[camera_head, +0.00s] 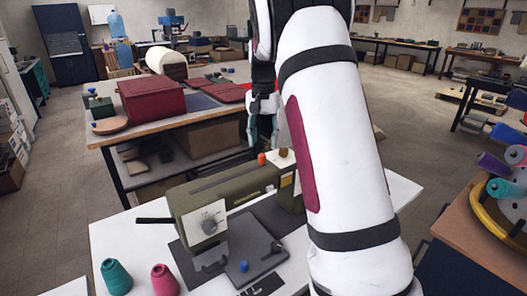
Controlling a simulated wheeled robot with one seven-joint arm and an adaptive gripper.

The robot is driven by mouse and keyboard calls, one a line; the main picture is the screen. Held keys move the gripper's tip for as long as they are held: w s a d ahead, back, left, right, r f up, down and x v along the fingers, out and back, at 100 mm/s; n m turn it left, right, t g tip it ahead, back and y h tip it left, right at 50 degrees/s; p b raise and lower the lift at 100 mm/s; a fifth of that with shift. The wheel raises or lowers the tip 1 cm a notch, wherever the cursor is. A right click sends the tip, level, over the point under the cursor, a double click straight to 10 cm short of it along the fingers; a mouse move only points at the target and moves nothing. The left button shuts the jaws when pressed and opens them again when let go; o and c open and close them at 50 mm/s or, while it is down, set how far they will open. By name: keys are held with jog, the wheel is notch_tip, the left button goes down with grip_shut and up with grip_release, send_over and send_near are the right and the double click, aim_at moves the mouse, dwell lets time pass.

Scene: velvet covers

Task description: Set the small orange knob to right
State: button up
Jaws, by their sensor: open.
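The small orange knob (261,159) stands on top of the olive-green sewing machine (228,197), near its right end. My gripper (263,138) points down and appears just above the orange knob in the picture. It is open, with nothing seen between its fingers. The gap in depth between the fingers and the knob cannot be told. My white arm hides part of the gripper and the area right of the machine. Any pointer mark on the knob is too small to see.
The machine stands on a white table (120,238) with teal (116,277) and pink (164,280) thread cones. A blue knob (243,267) is at its front. A table behind holds a dark red box (150,98). A thread-spool rack (500,190) stands at right.

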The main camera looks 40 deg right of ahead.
aim_at(264, 154)
notch_tip(264, 154, up, 6)
jog(key=shift+f, duration=0.1)
dwell(0.6)
